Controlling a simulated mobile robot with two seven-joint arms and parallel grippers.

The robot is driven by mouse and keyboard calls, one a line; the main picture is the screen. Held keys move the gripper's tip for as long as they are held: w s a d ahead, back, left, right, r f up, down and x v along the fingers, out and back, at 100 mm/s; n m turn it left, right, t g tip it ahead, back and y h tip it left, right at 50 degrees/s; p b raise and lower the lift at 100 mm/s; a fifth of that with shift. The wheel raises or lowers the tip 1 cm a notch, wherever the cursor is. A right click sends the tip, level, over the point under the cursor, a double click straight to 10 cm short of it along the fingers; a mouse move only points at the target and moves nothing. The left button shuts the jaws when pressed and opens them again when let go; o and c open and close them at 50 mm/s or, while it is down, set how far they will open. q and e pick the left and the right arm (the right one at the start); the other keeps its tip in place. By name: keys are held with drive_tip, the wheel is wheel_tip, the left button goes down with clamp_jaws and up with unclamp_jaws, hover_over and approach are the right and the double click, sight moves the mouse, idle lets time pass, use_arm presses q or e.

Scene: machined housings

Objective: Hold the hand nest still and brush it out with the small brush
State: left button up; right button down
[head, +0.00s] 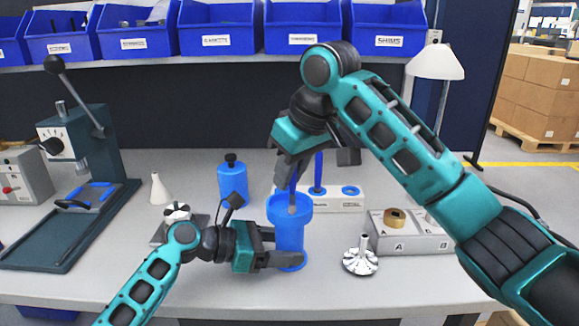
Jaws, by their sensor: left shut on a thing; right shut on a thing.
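The hand nest (290,238) is a blue, cup-like cylinder with a wide rim and a round foot, upright on the bench. My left gripper (284,248) is shut on its body from the left, low down. My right gripper (290,170) is above the nest, pointing down and shut on the small brush (293,188). Only a little of the brush shows, upright at the nest's open top. Its lower end appears to be inside the mouth. The inside of the nest is mostly hidden.
Behind the nest is a white holder (345,204) with blue rings. A blue bottle (232,183) stands behind left. A silver flanged part (361,258) and a grey block (400,245) marked A are on the right. An arbor press (75,165) stands left. The front bench is clear.

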drive_tip(key=shift+w, duration=1.6)
drive_tip(key=shift+w+r, duration=0.1)
drive_tip(key=shift+r, duration=0.1)
wheel_tip(320, 180, up, 8)
drive_tip(key=shift+f, duration=0.2)
use_arm(q)
drive_tip(key=o, duration=0.9)
